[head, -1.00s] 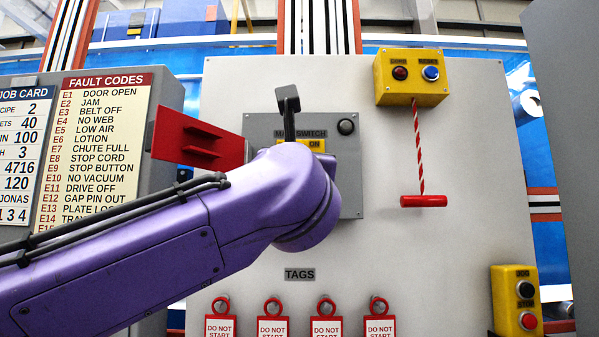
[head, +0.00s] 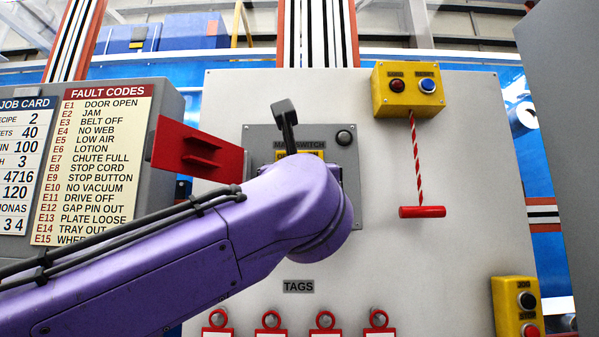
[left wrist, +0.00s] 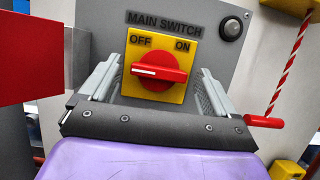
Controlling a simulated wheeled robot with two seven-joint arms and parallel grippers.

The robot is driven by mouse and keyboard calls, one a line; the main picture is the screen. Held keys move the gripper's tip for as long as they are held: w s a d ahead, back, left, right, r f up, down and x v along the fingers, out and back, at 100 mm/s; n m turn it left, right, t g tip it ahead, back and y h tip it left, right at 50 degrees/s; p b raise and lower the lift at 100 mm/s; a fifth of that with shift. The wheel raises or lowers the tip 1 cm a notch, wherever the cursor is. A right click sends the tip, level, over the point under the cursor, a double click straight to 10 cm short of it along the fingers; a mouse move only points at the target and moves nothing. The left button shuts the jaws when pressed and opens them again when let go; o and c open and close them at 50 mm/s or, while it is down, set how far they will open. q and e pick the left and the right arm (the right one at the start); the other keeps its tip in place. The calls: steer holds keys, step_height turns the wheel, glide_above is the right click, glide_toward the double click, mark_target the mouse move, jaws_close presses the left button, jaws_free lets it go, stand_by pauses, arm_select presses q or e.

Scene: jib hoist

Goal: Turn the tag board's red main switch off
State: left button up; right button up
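The red main switch (left wrist: 160,71) is a rotary knob on a yellow plate (left wrist: 139,57) marked OFF at upper left and ON at upper right. Its bar lies nearly level, with the white mark at its left end. In the left wrist view, my left gripper (left wrist: 160,78) is open, with one finger on each side of the knob. I see gaps between the fingers and the knob; whether they touch the plate I cannot tell. In the head view my purple left wrist hides the knob and fingers; only a yellow strip shows. My right gripper is not in view.
A red hinged flap (head: 197,149) stands out left of the grey switch panel (head: 262,137). A yellow box (head: 407,91) with a red pull handle (head: 422,212) hangs to the right. Red-framed tags (head: 271,320) hang below. A yellow button box (head: 515,305) is at lower right.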

arm_select(q)
steer(key=b+v, duration=0.4)
steer(key=v, duration=0.6)
steer(key=shift+s, duration=0.25)
steer(key=shift+d+f, duration=0.1)
steer(key=shift+f, duration=0.05)
